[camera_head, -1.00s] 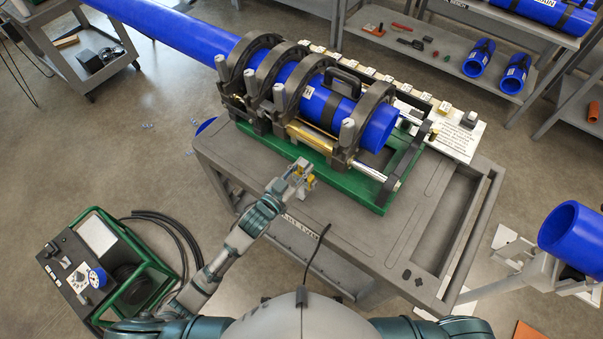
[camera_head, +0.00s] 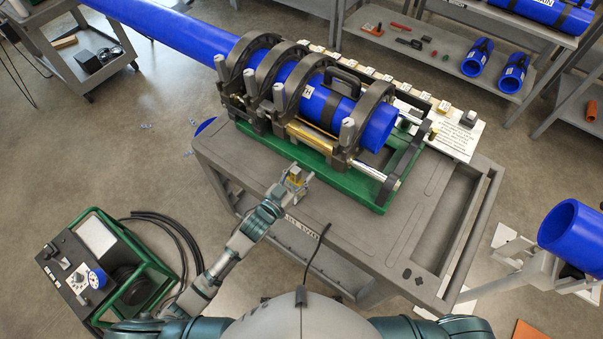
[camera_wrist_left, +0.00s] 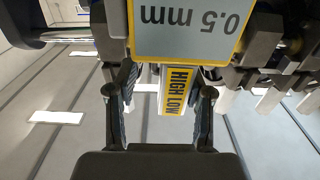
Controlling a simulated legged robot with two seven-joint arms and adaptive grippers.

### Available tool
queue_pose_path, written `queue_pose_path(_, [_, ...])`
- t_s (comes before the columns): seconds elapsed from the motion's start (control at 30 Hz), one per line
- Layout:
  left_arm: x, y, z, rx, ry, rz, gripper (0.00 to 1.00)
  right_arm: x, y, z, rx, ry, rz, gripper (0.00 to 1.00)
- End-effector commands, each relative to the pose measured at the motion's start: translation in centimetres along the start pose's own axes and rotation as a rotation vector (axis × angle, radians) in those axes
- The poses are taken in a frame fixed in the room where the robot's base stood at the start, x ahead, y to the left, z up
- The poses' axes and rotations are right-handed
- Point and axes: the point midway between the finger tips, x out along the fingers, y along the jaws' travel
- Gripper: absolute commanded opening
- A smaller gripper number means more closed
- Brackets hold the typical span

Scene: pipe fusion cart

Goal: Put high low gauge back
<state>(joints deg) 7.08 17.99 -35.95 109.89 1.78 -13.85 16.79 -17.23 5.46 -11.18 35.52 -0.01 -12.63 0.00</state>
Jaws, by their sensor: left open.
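The high low gauge (camera_wrist_left: 178,92) has a yellow-edged "HIGH LOW" label and stands between the two fingers of my left gripper (camera_wrist_left: 166,98) in the left wrist view. A yellow-framed grey panel reading "0.5 mm" (camera_wrist_left: 190,28) is above it, upside down; I cannot tell if it is part of the gauge. Finger contact with the gauge is unclear. My right gripper is out of view.
The grey cart (camera_head: 425,235) carries the green-framed fusion machine (camera_head: 370,195) with a blue pipe (camera_head: 180,30) clamped in it, just beyond my left gripper. A green-framed unit (camera_head: 110,270) stands on the floor at left. The cart's right part is clear.

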Motion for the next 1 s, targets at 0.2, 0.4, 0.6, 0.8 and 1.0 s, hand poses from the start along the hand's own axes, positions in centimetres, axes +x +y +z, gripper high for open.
queue_pose_path(0.2, [-2.5,-0.2,0.1,-0.001,-0.001,-0.001,0.51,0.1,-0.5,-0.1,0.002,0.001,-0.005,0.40])
queue_pose_path(0.4, [-6.9,0.1,0.1,0.002,-0.004,-0.001,0.51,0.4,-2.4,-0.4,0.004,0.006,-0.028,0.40])
queue_pose_path(0.6, [-10.3,0.3,0.1,0.004,-0.006,-0.001,0.51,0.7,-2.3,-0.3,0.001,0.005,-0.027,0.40])
queue_pose_path(0.8, [-11.8,0.1,-0.1,0.002,-0.002,-0.001,0.51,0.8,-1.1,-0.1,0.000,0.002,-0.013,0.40])
queue_pose_path(1.0, [-12.0,-0.1,-0.1,0.000,-0.001,-0.002,0.51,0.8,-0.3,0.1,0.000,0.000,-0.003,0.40])
